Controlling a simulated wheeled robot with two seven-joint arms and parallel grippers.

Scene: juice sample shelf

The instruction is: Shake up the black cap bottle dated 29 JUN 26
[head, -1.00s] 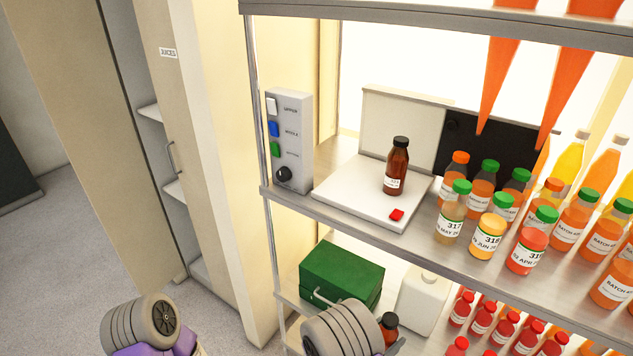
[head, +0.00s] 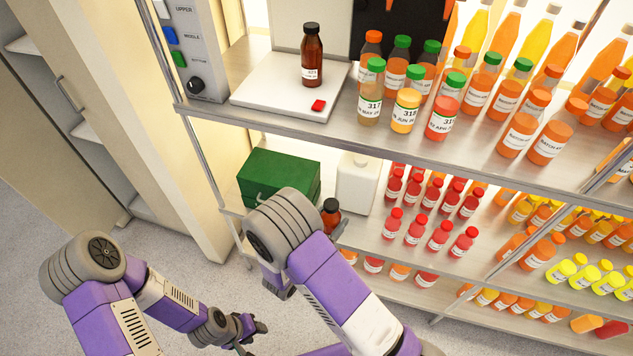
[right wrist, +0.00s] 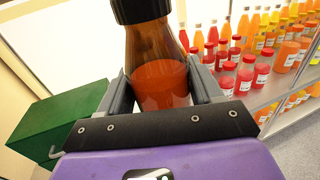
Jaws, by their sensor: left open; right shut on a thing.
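My right gripper (right wrist: 160,92) is shut on a brown glass bottle (right wrist: 160,60) with a black cap (right wrist: 140,8) and reddish-orange liquid low inside. No label or date shows on its visible side. In the head view this bottle (head: 331,215) is partly hidden by my right arm, in front of the lower shelf. A second brown bottle with a black cap (head: 312,55) stands upright on a white platform (head: 262,97) on the upper shelf; its label is too small to read. My left gripper (head: 252,328) is open and empty, low over the floor, away from both bottles.
A green box (head: 278,178) and a white jug (head: 357,183) stand on the lower shelf near the held bottle. Several juice bottles crowd the shelves to the right. A switch panel (head: 190,50) stands left of the platform, which bears a red patch (head: 318,105).

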